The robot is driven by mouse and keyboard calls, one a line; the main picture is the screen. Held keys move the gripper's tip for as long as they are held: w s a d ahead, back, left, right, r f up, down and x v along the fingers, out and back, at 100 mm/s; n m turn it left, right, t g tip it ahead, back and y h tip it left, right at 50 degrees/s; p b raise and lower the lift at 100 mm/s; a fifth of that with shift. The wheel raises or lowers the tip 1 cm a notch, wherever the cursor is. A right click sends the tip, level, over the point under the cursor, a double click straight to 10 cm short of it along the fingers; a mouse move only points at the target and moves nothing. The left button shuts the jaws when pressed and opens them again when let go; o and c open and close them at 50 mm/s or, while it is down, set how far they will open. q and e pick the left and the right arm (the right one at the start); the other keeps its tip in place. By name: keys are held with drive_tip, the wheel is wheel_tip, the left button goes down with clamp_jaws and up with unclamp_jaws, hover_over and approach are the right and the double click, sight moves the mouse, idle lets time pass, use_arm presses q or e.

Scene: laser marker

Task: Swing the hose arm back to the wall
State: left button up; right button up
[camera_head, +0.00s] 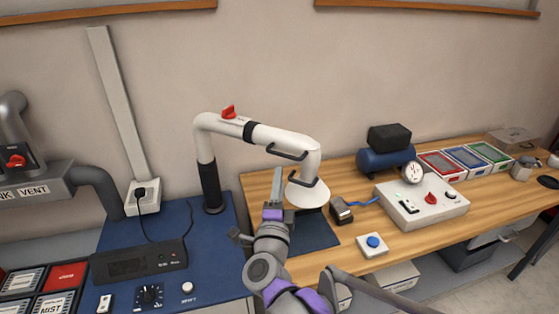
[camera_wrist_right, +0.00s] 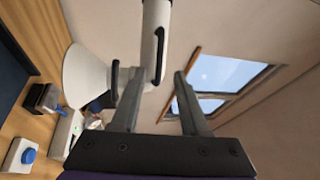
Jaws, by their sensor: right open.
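The hose arm (camera_head: 270,137) is a white jointed tube on a black upright at the back of the blue bench top. It reaches right, and its white cone hood (camera_head: 308,192) hangs over a dark mat on the wooden bench. A black handle (camera_head: 287,153) sits under the tube, and another bar is beside the hood. My right gripper (camera_head: 277,182) is just left of the hood, below the handle. In the right wrist view my right gripper (camera_wrist_right: 156,75) is open and empty, with a black handle (camera_wrist_right: 160,55) beyond its fingertips. My left gripper is not in view.
A white control box (camera_head: 420,203), blue tank (camera_head: 385,160) and blue-button box (camera_head: 372,244) stand on the wooden bench. A black power box (camera_head: 138,262) is on the blue bench. A grey vent pipe (camera_head: 50,180) is at far left. Bare wall lies behind the hose arm.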

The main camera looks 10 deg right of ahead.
sight(282, 155)
drive_tip(key=p+x, duration=0.1)
drive_tip(key=x, duration=0.9)
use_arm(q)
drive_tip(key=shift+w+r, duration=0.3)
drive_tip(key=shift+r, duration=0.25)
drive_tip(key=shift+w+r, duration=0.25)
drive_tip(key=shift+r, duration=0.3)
use_arm(e)
drive_tip(key=shift+s, duration=0.1)
clamp_jaws()
